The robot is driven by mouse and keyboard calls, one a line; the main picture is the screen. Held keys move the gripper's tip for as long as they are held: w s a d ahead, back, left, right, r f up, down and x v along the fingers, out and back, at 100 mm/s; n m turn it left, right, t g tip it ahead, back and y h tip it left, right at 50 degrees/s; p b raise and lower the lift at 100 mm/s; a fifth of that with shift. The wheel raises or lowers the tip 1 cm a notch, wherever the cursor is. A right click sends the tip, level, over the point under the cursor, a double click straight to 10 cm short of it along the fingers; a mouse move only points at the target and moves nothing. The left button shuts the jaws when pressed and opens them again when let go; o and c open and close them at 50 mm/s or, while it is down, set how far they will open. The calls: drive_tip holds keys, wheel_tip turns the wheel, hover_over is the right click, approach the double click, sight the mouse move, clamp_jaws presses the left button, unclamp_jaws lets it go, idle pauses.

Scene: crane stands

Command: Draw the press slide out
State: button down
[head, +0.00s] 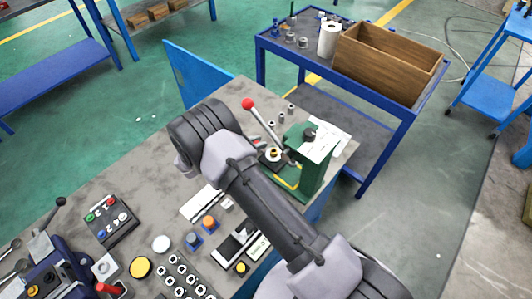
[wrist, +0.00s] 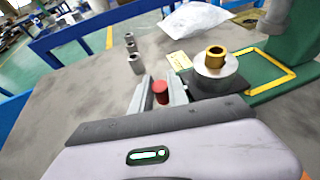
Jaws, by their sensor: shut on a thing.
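The green press (head: 316,165) stands at the far end of the grey bench, with a red-balled lever (head: 247,104). It also shows at the right of the wrist view (wrist: 293,50). Its dark slide (wrist: 205,88) lies beside the yellow-outlined base and carries a silver cylinder (wrist: 217,72) with a brass bushing (wrist: 215,56) on top. My gripper (wrist: 161,93) is shut on a red knob (wrist: 160,87) at the slide's near left side. The knob's link to the slide is hidden by a finger. In the head view my arm hides the gripper.
Several small metal cylinders (wrist: 131,48) stand on the bench left of the slide. A crumpled clear bag (wrist: 195,19) lies behind it. A button box (head: 111,224) and several parts occupy the near bench. A blue cart (head: 380,108) with a wooden crate (head: 387,62) stands beyond.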

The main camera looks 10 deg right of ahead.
drive_tip(key=shift+w+a+r, duration=0.1)
drive_tip(key=shift+w, duration=0.1)
drive_tip(key=c, duration=1.6)
unclamp_jaws()
drive_tip(key=shift+o, duration=0.2)
drive_tip(key=shift+a, duration=0.1)
drive_tip(key=p+v, duration=0.4)
drive_tip(key=v, duration=1.3)
drive_tip(key=shift+s+p, duration=0.15)
drive_tip(key=shift+p, duration=0.2)
